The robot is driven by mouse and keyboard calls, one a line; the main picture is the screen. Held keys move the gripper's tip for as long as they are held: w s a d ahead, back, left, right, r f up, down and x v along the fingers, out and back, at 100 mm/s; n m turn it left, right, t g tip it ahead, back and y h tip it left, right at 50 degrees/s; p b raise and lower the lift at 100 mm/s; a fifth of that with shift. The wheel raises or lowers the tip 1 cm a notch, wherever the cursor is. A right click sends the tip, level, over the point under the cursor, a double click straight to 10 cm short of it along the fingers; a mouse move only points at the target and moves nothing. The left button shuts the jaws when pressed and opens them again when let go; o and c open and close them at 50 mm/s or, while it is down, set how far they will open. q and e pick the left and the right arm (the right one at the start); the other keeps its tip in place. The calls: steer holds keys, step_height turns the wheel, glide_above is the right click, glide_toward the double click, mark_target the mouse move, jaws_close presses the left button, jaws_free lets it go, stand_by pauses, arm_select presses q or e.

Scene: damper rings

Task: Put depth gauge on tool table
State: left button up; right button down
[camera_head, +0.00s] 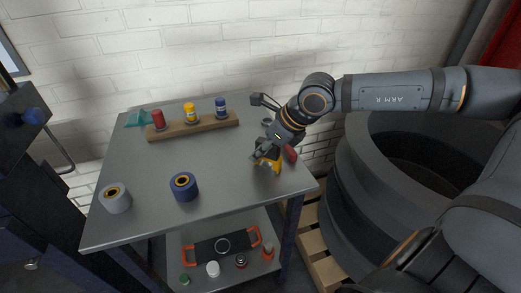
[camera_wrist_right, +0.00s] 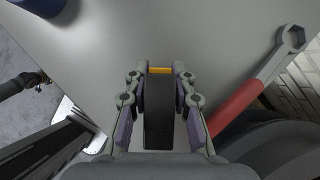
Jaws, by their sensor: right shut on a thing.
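My right gripper (camera_head: 262,160) is low over the right part of the grey tool table (camera_head: 150,233). It is shut on a yellow and dark thing (camera_head: 273,164), which I take to be the depth gauge. In the right wrist view, this thing is a dark upright bar (camera_wrist_right: 158,115) with a yellow-orange end, between the two fingers (camera_wrist_right: 158,105). I cannot tell whether it touches the tabletop. The gripper hides part of it. My left gripper is not in view.
A red-handled wrench (camera_wrist_right: 242,104) lies right of the gripper. A blue roll (camera_head: 184,190) and a grey roll (camera_head: 116,202) stand at the front. A wooden rack (camera_head: 206,127) with coloured cans is at the back. Large dark rings (camera_head: 350,190) stand right. The table's middle is clear.

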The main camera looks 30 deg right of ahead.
steer(key=shift+f, duration=0.15)
steer(key=c, duration=1.1)
jaws_free()
steer(key=shift+o, duration=0.2)
